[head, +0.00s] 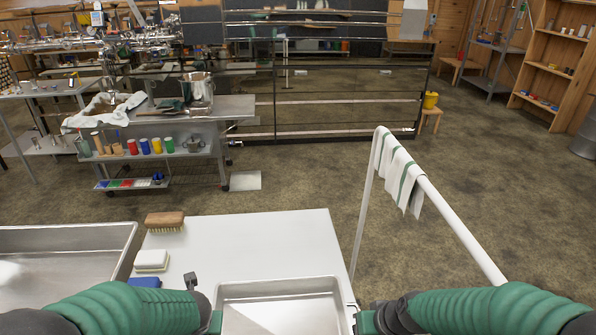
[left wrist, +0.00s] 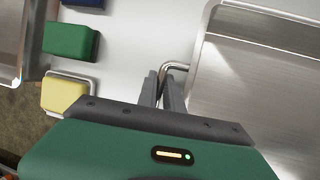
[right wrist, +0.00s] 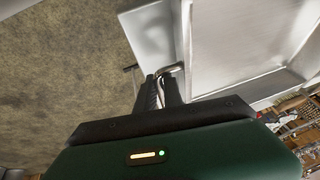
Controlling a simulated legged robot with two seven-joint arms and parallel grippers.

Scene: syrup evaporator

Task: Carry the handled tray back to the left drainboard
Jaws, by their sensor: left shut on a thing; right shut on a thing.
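The handled tray (head: 283,296) is a shallow metal tray at the bottom middle of the head view, at the near end of a white counter. My left gripper (head: 214,318) is shut on its left handle; the left wrist view shows the fingers (left wrist: 166,88) around the bent metal handle (left wrist: 176,67). My right gripper (head: 360,318) is shut on the right handle (right wrist: 171,70), seen in the right wrist view beside the tray wall (right wrist: 186,35). Whether the tray rests on the counter or hangs just above it, I cannot tell. No left drainboard is clearly seen.
A metal sink basin (head: 75,235) lies left of the white counter (head: 265,232). Green (left wrist: 70,42) and yellow (left wrist: 65,92) blocks show too. A towel rail (head: 455,222) stands right.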

